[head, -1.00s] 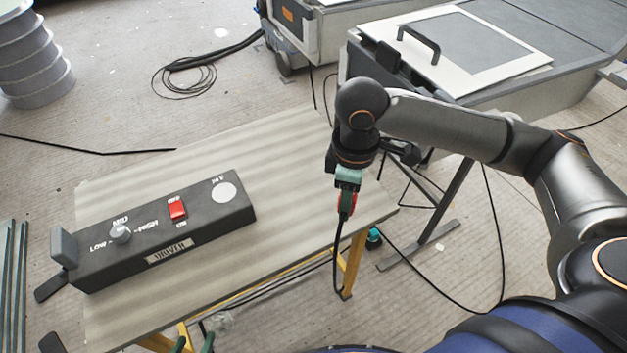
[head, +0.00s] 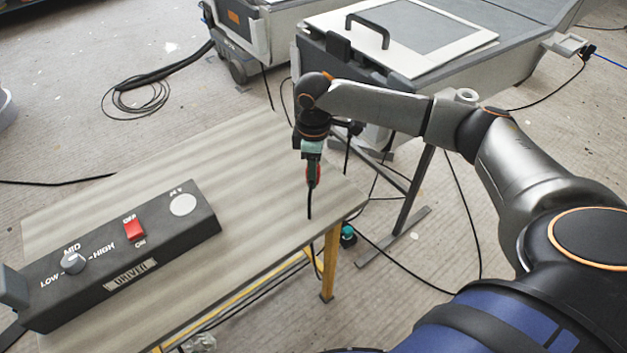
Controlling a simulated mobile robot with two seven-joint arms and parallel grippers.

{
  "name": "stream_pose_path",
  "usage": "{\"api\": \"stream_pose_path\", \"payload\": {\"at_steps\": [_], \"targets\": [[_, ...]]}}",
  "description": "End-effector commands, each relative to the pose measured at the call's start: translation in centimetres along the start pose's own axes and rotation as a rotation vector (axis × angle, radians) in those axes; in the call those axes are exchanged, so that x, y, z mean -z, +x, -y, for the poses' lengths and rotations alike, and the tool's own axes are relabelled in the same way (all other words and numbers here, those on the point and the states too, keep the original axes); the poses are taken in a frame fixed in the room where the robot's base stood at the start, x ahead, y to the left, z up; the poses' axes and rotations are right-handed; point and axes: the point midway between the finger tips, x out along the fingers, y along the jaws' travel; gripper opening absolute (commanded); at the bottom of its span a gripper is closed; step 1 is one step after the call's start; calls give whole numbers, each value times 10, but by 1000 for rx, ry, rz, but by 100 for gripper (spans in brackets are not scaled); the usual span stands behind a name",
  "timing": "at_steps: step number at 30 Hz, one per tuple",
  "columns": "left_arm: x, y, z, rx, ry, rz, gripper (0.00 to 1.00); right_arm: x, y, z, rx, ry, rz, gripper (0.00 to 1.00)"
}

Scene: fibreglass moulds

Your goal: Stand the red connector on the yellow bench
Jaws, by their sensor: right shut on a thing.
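I cannot tell whether the connector touches the bench top. The bench (head: 255,160) has a pale striped top and yellow legs (head: 331,262). The gripper's fingers hide part of the connector. My left gripper is not in view.
A black dryer control box (head: 118,255) with a knob and a red switch lies on the bench's left part. Behind the bench are grey machines (head: 470,75) and a coiled black hose (head: 140,98). The bench top between box and gripper is clear.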

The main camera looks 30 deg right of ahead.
Motion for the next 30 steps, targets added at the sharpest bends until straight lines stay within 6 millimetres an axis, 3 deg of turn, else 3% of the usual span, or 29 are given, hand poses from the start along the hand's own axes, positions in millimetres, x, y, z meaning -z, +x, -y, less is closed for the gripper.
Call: {"api": "stream_pose_path", "payload": {"at_steps": [4,16,17,24,30], "targets": [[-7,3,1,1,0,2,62,0,25,2,2,-2,2,0],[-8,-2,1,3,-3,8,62,0,30,2,3,-2,2,0],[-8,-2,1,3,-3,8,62,0,30,2,2,-2,2,42],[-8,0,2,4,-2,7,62,0,30,2,2,-2,2,69],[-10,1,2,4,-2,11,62,0,29,2,2,-2,2,69]]}}
